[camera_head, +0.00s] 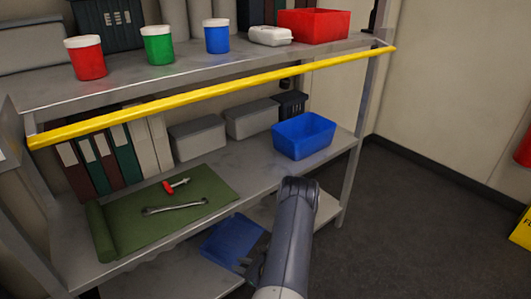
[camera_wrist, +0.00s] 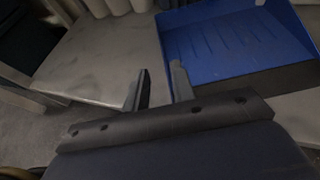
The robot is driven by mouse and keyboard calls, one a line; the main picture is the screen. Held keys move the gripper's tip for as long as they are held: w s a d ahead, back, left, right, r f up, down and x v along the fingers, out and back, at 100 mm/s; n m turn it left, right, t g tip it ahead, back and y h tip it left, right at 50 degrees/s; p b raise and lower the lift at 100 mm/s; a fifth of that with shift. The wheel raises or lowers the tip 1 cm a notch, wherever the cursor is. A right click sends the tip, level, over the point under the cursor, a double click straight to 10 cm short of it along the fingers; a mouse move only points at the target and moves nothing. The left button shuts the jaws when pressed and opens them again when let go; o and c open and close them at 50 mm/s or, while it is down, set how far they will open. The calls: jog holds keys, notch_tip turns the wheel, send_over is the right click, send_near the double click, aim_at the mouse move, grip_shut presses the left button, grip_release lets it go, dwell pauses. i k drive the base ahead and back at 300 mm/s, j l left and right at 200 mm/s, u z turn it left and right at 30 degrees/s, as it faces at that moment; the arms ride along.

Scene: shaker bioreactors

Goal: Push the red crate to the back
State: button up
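My gripper (camera_wrist: 161,78) is low down, well below the red crate, near the bottom shelf. Its two fingers are apart with nothing between them. In the head view the gripper is mostly hidden behind my own arm.
A yellow bar (camera_head: 215,96) runs along the top shelf's front edge. The middle shelf holds a blue crate (camera_head: 303,137) and a green mat (camera_head: 140,225). A blue bin (camera_wrist: 235,40) lies beyond my fingers.

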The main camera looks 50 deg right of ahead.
aim_at(311, 25)
jog(key=z, duration=2)
